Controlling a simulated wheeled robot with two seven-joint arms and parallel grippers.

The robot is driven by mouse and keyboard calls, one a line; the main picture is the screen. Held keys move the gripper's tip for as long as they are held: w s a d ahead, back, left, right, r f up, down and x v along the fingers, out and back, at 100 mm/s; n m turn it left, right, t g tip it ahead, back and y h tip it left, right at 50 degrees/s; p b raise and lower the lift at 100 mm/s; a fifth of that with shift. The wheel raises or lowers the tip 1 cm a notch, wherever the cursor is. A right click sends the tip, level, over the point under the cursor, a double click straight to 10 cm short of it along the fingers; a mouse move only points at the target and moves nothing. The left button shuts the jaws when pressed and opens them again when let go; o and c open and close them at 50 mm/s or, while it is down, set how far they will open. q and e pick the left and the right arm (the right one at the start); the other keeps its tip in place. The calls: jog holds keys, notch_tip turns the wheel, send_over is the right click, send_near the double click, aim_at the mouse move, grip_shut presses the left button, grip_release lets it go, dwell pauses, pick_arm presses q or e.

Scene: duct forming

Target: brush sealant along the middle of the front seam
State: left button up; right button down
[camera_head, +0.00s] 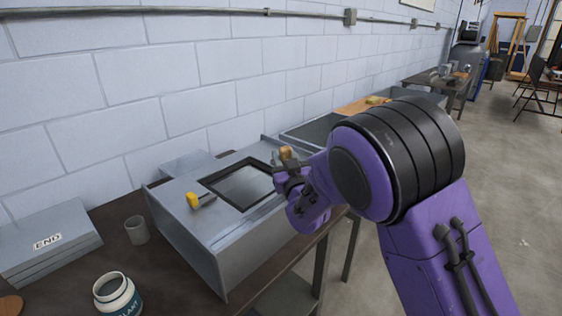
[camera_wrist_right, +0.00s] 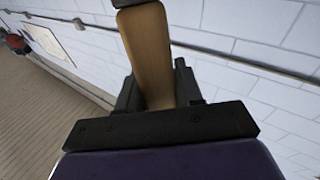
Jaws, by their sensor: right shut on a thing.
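My right gripper (camera_head: 288,178) is shut on a brush with a wooden handle (camera_head: 285,153). The handle (camera_wrist_right: 150,55) stands between the black fingers in the right wrist view, with a grey metal part at the top edge; bristles are not visible. In the head view the gripper is at the right side of the grey metal duct (camera_head: 250,250), near its dark-framed square opening (camera_head: 243,184). I cannot tell whether the brush touches the duct. The open sealant jar (camera_head: 118,296) stands at the bottom left. My left gripper is not in view.
A yellow-handled tool (camera_head: 198,200) lies on top of the duct. The dark table (camera_head: 180,285) ends at the right, with open floor beyond.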

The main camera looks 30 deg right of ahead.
jog(key=shift+w+d+f, duration=0.1)
jog(key=shift+d, duration=0.25)
jog(key=shift+w+d, duration=0.3)
jog(key=shift+d, duration=0.4)
jog(key=shift+w+d, duration=0.25)
jog(key=shift+d, duration=0.45)
jog(key=shift+d, duration=0.1)
jog(key=d, duration=0.1)
jog(key=w+d, duration=0.1)
jog(key=shift+d+b, duration=0.3)
jog(key=shift+b, duration=0.1)
